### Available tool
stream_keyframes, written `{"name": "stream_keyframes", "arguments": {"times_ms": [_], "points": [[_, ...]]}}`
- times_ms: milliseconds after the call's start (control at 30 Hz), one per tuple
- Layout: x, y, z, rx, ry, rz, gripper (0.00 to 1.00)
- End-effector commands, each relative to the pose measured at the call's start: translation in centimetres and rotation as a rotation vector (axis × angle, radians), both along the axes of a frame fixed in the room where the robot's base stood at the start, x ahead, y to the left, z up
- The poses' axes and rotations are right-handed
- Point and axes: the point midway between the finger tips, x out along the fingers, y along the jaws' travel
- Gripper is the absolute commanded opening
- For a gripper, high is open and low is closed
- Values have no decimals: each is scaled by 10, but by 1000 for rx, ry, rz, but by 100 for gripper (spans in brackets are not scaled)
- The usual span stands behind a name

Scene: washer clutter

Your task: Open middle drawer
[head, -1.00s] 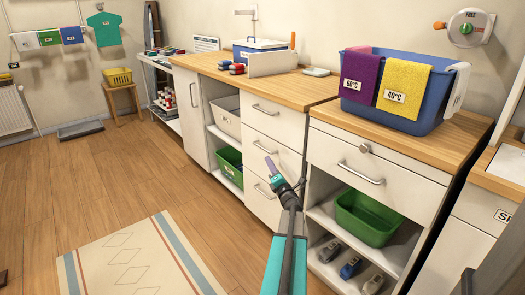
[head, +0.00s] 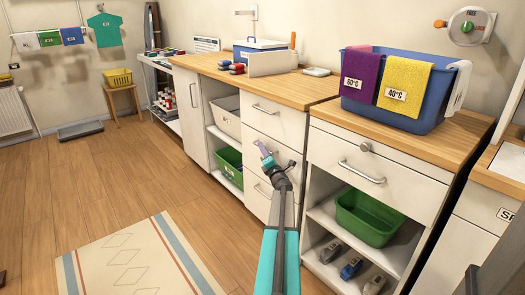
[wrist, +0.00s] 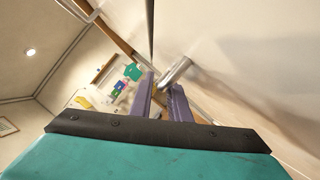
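The middle drawer (head: 290,160) is the second of three white drawer fronts in the unit under the wooden counter. It looks shut. Its bar handle is mostly hidden behind my gripper (head: 261,147) in the head view. In the wrist view a metal bar handle (wrist: 176,70) lies at the tips of my gripper (wrist: 162,88). The two purple fingers are apart, with a gap between them. The handle's near end shows at that gap; I cannot tell whether the fingers touch it.
The top drawer (head: 275,118) is shut above, with its own handle. A right-hand cabinet (head: 375,165) stands close by, with a blue basin (head: 400,115) on top and a green bin (head: 368,218) below. The wooden floor (head: 130,170) at left is mostly clear.

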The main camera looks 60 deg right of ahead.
Motion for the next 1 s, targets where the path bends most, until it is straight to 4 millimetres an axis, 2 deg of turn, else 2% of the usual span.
{"name": "stream_keyframes", "arguments": {"times_ms": [433,533,1000], "points": [[4,-3,1,0,0,0,16],[4,-3,1,0,0,0,0],[4,-3,1,1,0,1,0]]}}
